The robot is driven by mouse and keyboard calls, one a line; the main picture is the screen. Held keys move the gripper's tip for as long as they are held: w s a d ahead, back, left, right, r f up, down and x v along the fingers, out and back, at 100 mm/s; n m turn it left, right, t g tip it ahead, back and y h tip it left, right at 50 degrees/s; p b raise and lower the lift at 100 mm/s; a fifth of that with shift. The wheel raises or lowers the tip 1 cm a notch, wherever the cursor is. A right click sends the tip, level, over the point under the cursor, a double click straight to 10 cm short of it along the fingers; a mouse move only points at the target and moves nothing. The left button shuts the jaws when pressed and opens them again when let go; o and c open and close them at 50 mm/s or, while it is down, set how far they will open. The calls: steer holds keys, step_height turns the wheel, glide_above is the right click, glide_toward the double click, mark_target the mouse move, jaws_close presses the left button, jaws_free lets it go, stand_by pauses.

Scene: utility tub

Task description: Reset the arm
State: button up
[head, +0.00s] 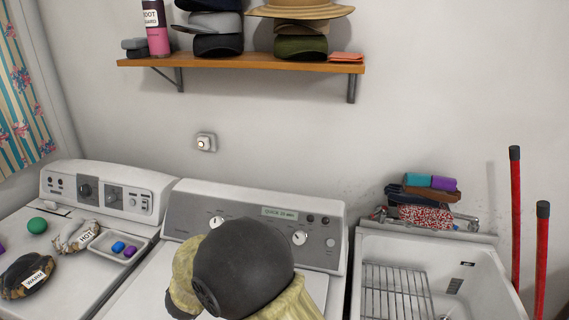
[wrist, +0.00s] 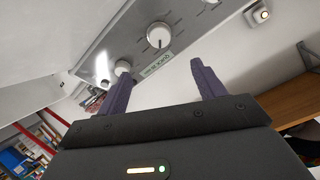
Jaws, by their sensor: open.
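My gripper (wrist: 160,72) shows in the wrist view with its two dark purple fingers spread apart. Nothing is between them. Beyond the fingers is the grey control panel (wrist: 140,42) of the right-hand machine, with white knobs and a small display, seen tilted. In the head view my arm, a black rounded joint with tan covering, rises in front of that machine (head: 190,207). My gripper itself cannot be made out in the head view.
A washer (head: 150,190) stands left, bearing a tray (head: 103,241), labelled bundles and a green ball (head: 37,225). A utility tub (head: 480,265) with a rack (head: 395,290) stands right. A shelf (head: 250,63) with hats hangs above. Red-handled poles (head: 516,220) lean at right.

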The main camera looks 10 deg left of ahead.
steer(key=w+d+r+n+g+y, duration=0.2)
steer(key=d+n+g+y, duration=0.2)
steer(key=d, duration=1.2)
steer(key=s+d+f+n+g+h, duration=0.1)
steer(key=s+d+f+n+g, duration=0.2)
steer(key=s+d, duration=1.6)
steer(key=g, duration=0.4)
steer(key=shift+s+d+h, duration=0.25)
steer(key=shift+s+h, duration=0.05)
steer(key=shift+h, duration=0.1)
